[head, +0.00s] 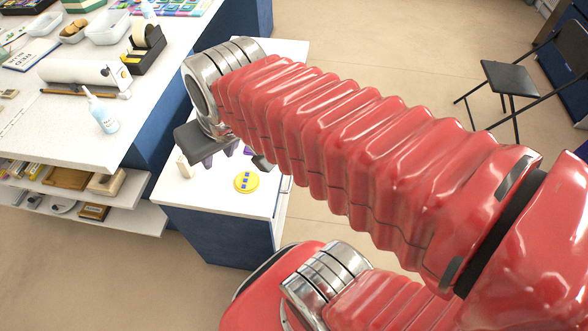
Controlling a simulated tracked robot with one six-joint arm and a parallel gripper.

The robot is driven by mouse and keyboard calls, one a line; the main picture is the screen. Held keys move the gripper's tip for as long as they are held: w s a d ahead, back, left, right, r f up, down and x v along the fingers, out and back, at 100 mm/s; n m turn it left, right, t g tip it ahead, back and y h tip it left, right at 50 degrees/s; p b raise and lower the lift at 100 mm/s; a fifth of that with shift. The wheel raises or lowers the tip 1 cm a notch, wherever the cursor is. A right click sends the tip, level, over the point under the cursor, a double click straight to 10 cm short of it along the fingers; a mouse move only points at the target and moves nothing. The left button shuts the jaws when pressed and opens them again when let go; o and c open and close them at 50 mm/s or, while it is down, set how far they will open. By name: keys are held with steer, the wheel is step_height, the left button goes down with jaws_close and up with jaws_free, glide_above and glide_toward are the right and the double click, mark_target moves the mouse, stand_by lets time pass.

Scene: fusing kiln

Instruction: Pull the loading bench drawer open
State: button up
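The bench below my arm, likely the loading bench (215,217), has a white top and a dark blue body. Its right side shows a pale front with a small light handle-like part (286,186), partly hidden by my red arm; I cannot tell whether this is the drawer or whether it stands open. My gripper (232,150) hangs over the bench top, mostly hidden behind my arm's wrist. Only a dark grey body and some purplish parts show, so its opening is hidden. I see nothing clearly held.
A yellow disc with blue squares (246,182) and a small beige block (185,167) lie on the bench top. A larger white table (60,140) at left holds a paper roll (80,72), a bottle (102,115) and trays. A black folding chair (515,77) stands on open floor at right.

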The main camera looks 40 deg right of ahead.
steer(key=w+d+f+m+g, duration=0.1)
steer(key=w+d+f+m, duration=0.25)
steer(key=d+f, duration=0.3)
steer(key=w+d+f+m+g, duration=0.1)
steer(key=w+d+f+m, duration=0.1)
steer(key=w+d+f, duration=0.45)
steer(key=s+d+f+m+g+y, duration=0.1)
steer(key=s+d+f+m, duration=0.3)
steer(key=d+f, duration=1)
steer(key=shift+d, duration=0.7)
steer(key=shift+f, duration=0.1)
steer(key=shift+w+a+f, duration=0.25)
steer(key=shift+w+f, duration=0.05)
steer(key=shift+f, duration=1.95)
steer(key=shift+w+a+f, duration=0.3)
steer(key=shift+w+f, duration=0.05)
steer(key=shift+f, duration=1.85)
steer(key=shift+w+a+f, duration=0.25)
steer(key=shift+w+f, duration=0.05)
steer(key=shift+f, duration=1.95)
jaws_close()
